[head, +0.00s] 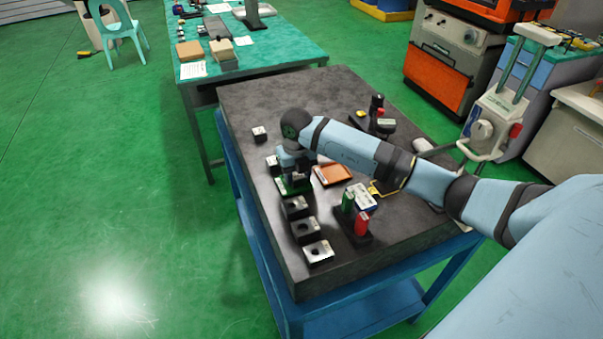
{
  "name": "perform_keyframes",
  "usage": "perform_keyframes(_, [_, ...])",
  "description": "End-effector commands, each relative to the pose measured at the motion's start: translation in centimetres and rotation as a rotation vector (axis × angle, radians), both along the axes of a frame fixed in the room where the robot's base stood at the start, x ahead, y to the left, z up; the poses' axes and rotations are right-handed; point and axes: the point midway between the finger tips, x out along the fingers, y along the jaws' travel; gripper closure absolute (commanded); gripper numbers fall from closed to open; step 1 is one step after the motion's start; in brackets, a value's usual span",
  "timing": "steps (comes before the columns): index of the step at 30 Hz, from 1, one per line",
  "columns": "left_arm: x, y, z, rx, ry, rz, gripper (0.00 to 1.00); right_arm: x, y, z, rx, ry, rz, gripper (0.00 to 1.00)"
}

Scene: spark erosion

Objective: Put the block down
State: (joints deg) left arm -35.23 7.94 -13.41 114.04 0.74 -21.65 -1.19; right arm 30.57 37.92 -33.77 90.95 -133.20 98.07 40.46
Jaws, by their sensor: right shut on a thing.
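My right arm reaches in from the right, and its gripper (296,177) points down over a small green plate (293,188) near the left edge of the dark table (262,93). The gripper is shut on the block, which is mostly hidden by the fingers and wrist; whether it touches the green plate I cannot tell. Other grey metal blocks with dark holes stand in a row along that edge: a near one (318,252), one behind it (305,229), another (295,207), and a far one (260,133). My left gripper is not in view.
An orange-brown tray (332,175) lies right of the gripper. A black holder with a green cylinder (348,201) and a red cylinder (362,222) stands nearer. A dark stand (377,108) is beyond my arm. The far left tabletop is clear.

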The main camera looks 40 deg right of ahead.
Motion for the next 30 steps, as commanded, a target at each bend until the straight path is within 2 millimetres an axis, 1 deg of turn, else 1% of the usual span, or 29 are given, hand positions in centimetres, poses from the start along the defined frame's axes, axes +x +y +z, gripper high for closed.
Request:
perform_keyframes(4, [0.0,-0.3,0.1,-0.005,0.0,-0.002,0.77,0.0,0.1,0.1,0.001,-0.001,0.0,0.94])
perform_keyframes(11, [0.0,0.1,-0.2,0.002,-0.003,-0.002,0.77,0.0,0.1,-0.4,0.001,-0.001,0.0,0.94])
perform_keyframes(12, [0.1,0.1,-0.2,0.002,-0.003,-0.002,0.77,0.0,0.1,-0.5,0.001,0.0,0.0,0.55])
perform_keyframes(14, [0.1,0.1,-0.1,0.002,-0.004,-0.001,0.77,0.0,0.1,-0.4,0.001,0.0,0.0,0.42])
perform_keyframes(15, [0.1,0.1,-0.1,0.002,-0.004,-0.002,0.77,0.0,0.1,-0.4,0.001,0.0,0.0,0.32])
perform_keyframes(23, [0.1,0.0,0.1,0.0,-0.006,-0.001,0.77,0.0,0.1,-0.4,0.001,0.0,0.0,0.32])
perform_keyframes(26, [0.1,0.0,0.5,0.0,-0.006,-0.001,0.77,0.0,0.1,0.2,0.001,0.0,0.0,0.32])
perform_keyframes(30, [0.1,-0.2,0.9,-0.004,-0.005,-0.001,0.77,0.2,-0.7,1.1,0.0,-0.001,-0.002,0.32])
